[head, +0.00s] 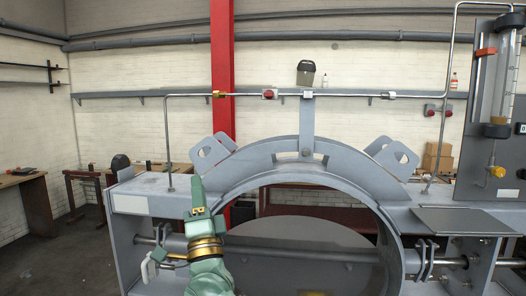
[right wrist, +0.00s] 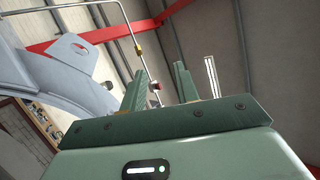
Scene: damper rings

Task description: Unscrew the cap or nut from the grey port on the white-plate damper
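The large grey steel damper ring (head: 262,165) fills the middle of the head view, with a white plate (head: 130,203) on its frame at left. I cannot pick out a grey port with a cap or nut for certain. A thin pipe above carries a brass fitting (head: 218,94), a red-capped fitting (head: 270,94) and a grey fitting (head: 388,95). My right gripper (head: 197,182) points up in front of the ring's left side. In the right wrist view its fingers (right wrist: 160,70) are apart, with nothing between them. My left gripper is not in view.
A flat grey shelf (head: 462,220) juts out at right, below a gauge panel (head: 497,95). Two lugs with holes (head: 213,153) (head: 394,157) stand up from the ring. The pipe runs down to the frame at left. A red column (head: 222,60) stands behind.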

